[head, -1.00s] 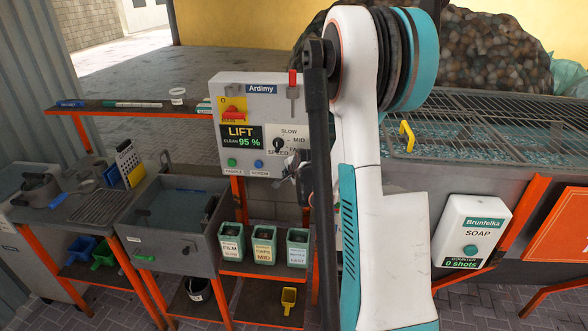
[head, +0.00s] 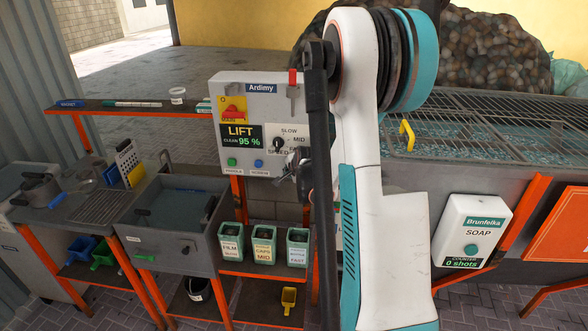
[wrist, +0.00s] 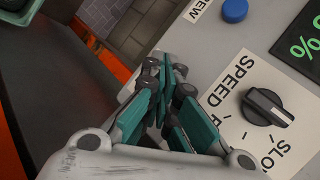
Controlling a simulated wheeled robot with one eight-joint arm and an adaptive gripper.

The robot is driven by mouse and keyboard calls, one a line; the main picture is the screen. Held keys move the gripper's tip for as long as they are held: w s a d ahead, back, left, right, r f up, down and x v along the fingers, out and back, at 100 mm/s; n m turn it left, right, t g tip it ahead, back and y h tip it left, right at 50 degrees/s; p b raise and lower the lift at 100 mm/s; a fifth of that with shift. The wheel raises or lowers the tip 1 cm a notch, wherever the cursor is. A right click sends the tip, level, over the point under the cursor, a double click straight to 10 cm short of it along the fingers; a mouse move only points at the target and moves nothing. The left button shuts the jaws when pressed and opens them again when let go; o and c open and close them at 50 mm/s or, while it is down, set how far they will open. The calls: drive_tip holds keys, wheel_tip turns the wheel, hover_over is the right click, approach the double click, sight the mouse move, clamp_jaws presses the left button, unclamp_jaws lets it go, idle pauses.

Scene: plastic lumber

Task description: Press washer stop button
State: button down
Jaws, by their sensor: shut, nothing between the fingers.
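The grey Ardimy control box (head: 238,172) stands upright left of my arm. At its upper left is a red control (head: 233,114) on a yellow plate. Below the LIFT, CLEAN 95 % screen (head: 240,136) are a green button (head: 232,162) and a blue button (head: 258,164). The black speed dial (head: 279,143) also shows in the wrist view (wrist: 268,107). No label reading "stop" is legible.
A sink (head: 165,240) and a shelf (head: 150,107) are to the left. Labelled green bins (head: 264,246) stand below the box.

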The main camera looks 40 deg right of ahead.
drive_tip(key=shift+w+d, duration=0.3)
drive_tip(key=shift+d, duration=0.05)
idle(0.9)
idle(0.3)
drive_tip(key=shift+s+a+b, duration=0.35)
drive_tip(key=shift+s+a, duration=0.25)
drive_tip(key=shift+a, duration=0.1)
drive_tip(key=s+a, duration=0.3)
drive_tip(key=shift+s+a+b, duration=0.1)
drive_tip(key=shift+a+b, duration=0.25)
drive_tip(key=shift+a, duration=0.05)
drive_tip(key=shift+a, duration=0.1)
idle(0.8)
